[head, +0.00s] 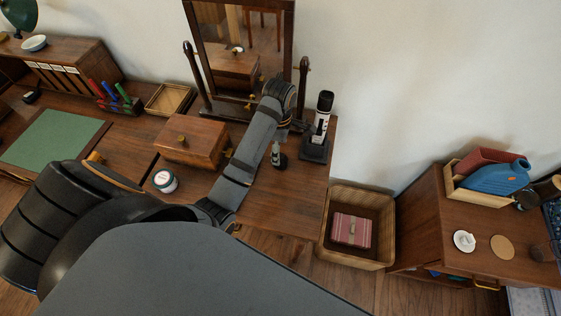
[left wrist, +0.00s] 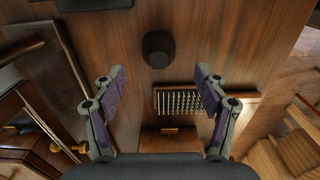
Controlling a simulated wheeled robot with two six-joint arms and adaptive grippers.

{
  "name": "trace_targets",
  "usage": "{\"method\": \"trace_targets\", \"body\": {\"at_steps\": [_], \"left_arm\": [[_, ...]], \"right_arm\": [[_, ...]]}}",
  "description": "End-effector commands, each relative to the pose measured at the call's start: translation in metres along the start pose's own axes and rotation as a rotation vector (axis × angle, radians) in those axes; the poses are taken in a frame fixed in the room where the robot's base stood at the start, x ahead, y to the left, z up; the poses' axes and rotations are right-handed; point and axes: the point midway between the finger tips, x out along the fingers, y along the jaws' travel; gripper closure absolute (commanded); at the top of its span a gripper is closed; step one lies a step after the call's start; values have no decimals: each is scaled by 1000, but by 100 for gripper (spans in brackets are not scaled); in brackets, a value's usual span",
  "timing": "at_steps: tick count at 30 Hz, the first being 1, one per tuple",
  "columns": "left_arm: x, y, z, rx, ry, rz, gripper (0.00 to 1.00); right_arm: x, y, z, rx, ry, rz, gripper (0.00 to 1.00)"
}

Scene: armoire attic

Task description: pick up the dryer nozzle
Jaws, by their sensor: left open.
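The dryer nozzle (left wrist: 158,48) is a short black cylinder standing on the wooden table top, in the upper middle of the left wrist view. In the head view it seems to be the small dark thing (head: 280,161) just below a left fingertip. My left gripper (left wrist: 158,75) is open and empty, pointing down over the table. The nozzle appears between and beyond its two fingertips, apart from both. In the head view this gripper (head: 289,138) is in front of the mirror. My right gripper is not in view.
A brush with pale bristles (left wrist: 182,102) lies near the nozzle. A black and white device (head: 323,112) stands on a black base (head: 315,150). The mirror (head: 188,20), wooden box (head: 190,138) and white-lidded jar (head: 165,181) are nearby. A wicker basket (head: 326,225) is right of the table.

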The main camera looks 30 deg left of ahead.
Motion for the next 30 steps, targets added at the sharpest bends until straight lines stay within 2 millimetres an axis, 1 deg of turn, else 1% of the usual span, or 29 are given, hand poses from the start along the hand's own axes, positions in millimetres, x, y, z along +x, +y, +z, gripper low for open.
{"method": "trace_targets", "body": {"at_steps": [1, 5, 8, 14, 16, 18, 23, 24, 26, 30], "left_arm": [[11, 0, 0, 0, 0, 1, 27], [8, 0, 0, 0, -1, 1, 27], [15, 0, 1, 0, -1, 1, 27], [48, 2, 3, 0, 0, 1, 27], [57, 2, 3, 0, 0, 1, 27], [61, 2, 3, 0, 0, 0, 27], [59, 2, 3, 0, 0, 1, 27], [59, 2, 3, 0, 0, 1, 29], [59, 2, 3, 0, 0, 1, 37], [59, 2, 3, 0, 0, 1, 56]], "right_arm": [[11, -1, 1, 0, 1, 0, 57], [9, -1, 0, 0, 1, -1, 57], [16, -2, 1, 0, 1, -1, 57], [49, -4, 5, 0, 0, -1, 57], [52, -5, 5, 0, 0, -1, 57], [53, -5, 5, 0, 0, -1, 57], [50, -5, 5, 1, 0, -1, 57], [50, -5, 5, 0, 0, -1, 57], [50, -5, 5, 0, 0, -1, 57], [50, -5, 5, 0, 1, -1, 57]]}}
